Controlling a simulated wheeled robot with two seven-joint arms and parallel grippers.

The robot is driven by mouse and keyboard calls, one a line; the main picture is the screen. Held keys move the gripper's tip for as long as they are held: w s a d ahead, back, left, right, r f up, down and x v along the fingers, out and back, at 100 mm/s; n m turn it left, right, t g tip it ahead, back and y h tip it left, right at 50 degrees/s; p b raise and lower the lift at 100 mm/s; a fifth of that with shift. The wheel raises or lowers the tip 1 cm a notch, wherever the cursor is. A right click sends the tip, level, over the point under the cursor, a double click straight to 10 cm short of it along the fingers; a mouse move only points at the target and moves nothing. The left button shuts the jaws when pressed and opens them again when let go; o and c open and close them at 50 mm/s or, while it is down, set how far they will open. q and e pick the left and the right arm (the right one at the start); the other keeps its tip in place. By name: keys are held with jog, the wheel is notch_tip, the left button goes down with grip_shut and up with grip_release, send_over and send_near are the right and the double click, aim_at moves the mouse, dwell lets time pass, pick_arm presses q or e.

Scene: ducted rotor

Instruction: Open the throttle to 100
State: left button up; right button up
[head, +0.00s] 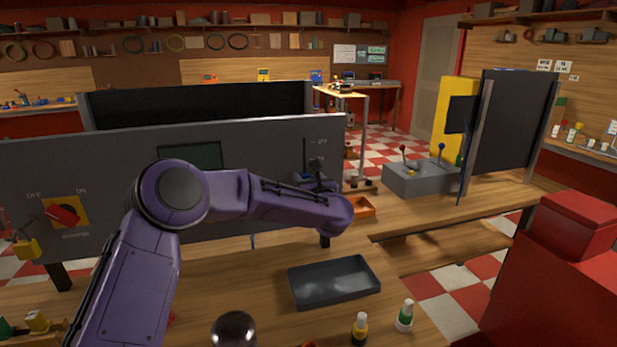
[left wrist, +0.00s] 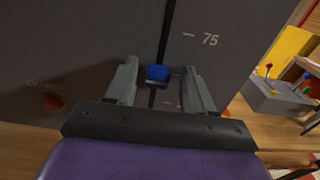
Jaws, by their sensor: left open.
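The throttle is a vertical slot (left wrist: 167,30) in a dark grey panel (head: 110,160), with a blue knob (left wrist: 157,73) on it. In the left wrist view the knob sits below the 75 mark (left wrist: 210,40). My left gripper (left wrist: 160,70) is open, with one finger on each side of the knob; I cannot tell whether either finger touches it. My right gripper is not in view.
A red switch (head: 62,215) on a yellow plate is at the panel's left. A dark tray (head: 335,283) and small bottles (head: 405,315) stand on the wooden bench. A grey lever box (head: 420,180) stands farther right. A red block (head: 560,270) fills the lower right.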

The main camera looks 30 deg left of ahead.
aim_at(304, 139)
pick_arm(q)
jog(key=shift+s+r, duration=0.15)
jog(key=shift+s, duration=0.1)
jog(key=c, duration=0.4)
jog(key=shift+w, duration=0.15)
grip_shut()
notch_tip(304, 139, up, 10)
jog(key=shift+r+b, duration=0.1)
jog(key=shift+b, duration=0.6)
jog(key=shift+o, duration=2)
grip_release()
